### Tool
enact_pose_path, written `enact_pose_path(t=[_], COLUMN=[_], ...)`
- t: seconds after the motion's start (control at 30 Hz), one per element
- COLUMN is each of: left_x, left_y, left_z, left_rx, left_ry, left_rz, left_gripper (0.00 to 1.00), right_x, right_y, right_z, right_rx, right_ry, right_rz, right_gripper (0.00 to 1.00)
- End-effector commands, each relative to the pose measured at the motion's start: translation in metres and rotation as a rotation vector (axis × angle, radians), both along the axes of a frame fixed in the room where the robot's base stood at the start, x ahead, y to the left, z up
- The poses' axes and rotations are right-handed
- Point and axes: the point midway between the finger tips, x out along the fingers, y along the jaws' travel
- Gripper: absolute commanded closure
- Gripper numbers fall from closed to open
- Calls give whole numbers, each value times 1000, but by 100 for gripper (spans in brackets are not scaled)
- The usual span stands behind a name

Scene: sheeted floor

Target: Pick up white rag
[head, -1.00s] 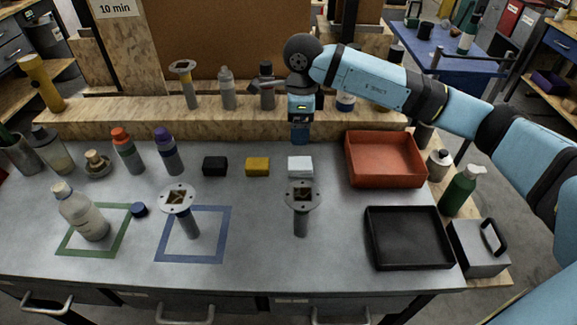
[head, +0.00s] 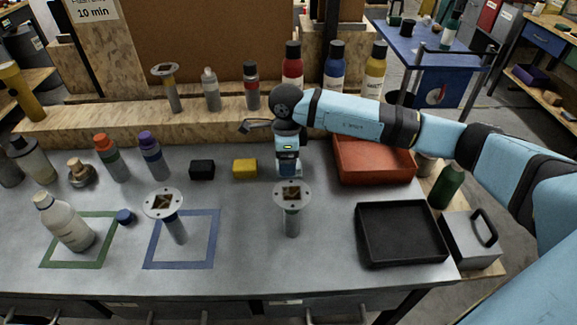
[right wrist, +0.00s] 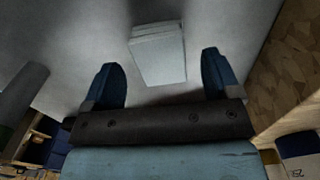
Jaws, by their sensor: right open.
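The white rag (right wrist: 158,55), a small folded pale block, lies on the grey worktop in the right wrist view. It sits ahead of and between the two blue fingers of my right gripper (right wrist: 160,78), with gaps on both sides. The gripper is open and empty. In the head view my right gripper (head: 287,172) points down over the rag's spot, right of the yellow block, and hides the rag. My left gripper is not in view.
A yellow block (head: 245,168) and a black block (head: 202,169) lie to the left. A flanged metal part (head: 292,222) stands just in front of the gripper. A red tray (head: 375,165) and a black tray (head: 402,232) are to the right. Bottles stand at the far left.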

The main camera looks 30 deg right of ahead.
Motion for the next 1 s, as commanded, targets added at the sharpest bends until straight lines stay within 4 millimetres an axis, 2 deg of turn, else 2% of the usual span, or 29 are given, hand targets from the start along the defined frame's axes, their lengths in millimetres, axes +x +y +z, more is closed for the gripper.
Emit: enact_pose_path(t=[0.13,0.37,0.4,0.63,1.0], left_x=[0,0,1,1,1], left_y=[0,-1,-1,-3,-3], left_z=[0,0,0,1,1], left_rx=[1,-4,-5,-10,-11], left_ry=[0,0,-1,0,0], left_rz=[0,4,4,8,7], left_gripper=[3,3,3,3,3], right_x=[0,0,0,0,1], right_y=[0,0,0,0,0], right_z=[-23,-28,-28,-27,-23], right_rx=[0,1,1,1,0], right_ry=[2,0,0,0,-1], right_rz=[-1,0,0,0,0], right_gripper=[17,17,19,71,71])
